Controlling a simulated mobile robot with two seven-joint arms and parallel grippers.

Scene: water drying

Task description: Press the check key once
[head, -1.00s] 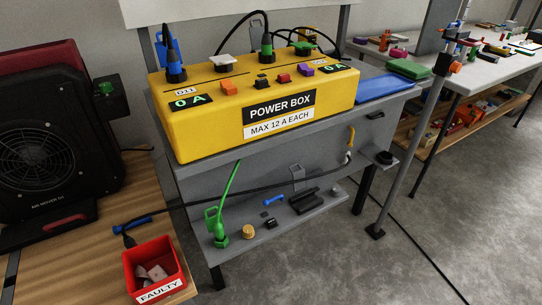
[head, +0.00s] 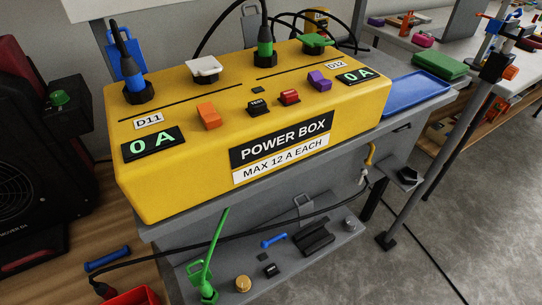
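The yellow power box (head: 200,180) stands on a grey bench and fills the middle of the head view. On its top are an orange switch (head: 209,115), a black key (head: 258,108) with a small white label that seems to read TEST, a red key (head: 289,97) and a purple switch (head: 320,80). A small dark square (head: 257,89) lies behind the black key. I cannot make out any key marked check. The left display (head: 153,145) and the right display (head: 358,75) both read 0 A. Neither of my grippers is in view.
A blue plug (head: 136,83) and a green plug (head: 265,48) stand upright on the box, with black cables. A blue tray (head: 416,90) lies to its right. A lower grey shelf (head: 328,259) holds small parts. A metal stand (head: 432,180) rises at right.

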